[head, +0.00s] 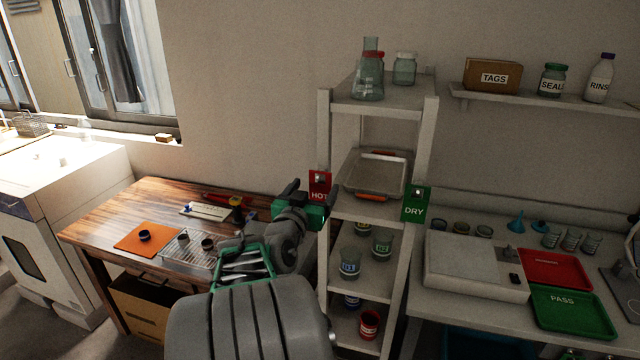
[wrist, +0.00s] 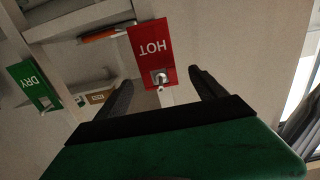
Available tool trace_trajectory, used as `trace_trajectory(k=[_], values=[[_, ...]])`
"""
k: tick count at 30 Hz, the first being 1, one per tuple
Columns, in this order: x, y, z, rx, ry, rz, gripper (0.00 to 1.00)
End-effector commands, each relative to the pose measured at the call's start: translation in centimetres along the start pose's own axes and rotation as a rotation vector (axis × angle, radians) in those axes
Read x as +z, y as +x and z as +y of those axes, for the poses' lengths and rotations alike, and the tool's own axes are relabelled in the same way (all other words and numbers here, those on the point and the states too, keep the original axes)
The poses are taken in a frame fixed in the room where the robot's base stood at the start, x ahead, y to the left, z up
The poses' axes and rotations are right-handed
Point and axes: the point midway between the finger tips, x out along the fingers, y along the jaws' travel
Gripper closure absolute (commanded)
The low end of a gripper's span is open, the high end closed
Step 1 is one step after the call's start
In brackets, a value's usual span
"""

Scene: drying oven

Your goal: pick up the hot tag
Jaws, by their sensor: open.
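The hot tag (head: 319,186) is a red card marked HOT, hanging on the left front post of the shelf rack in the head view. In the wrist view the hot tag (wrist: 151,52) appears upside down, with a metal hook or peg at its end. My gripper (head: 302,192) is just left of the tag in the head view. In the wrist view my gripper (wrist: 160,88) is open, its two dark fingers on either side of the tag's peg end. Nothing is held, and I cannot tell whether the fingers touch the tag.
A green DRY tag (head: 416,204) hangs on the rack's right post. The rack (head: 432,130) holds glassware and a metal tray (head: 375,174). A wooden table (head: 110,205) with an orange mat (head: 134,240) stands at left. A bench with a green PASS tray (head: 570,312) is at right.

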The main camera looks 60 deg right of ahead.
Motion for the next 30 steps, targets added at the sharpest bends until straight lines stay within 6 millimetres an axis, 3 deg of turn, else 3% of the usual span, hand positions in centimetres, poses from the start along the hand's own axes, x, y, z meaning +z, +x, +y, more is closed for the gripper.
trace_trajectory(k=[15, 23, 30], values=[[-0.3, 7.5, 0.5, 0.009, -0.001, 0.012, 0.20], [-0.1, 7.8, 0.4, 0.007, -0.001, 0.014, 0.20], [-0.1, 7.8, 0.4, 0.007, 0.000, 0.014, 0.40]])
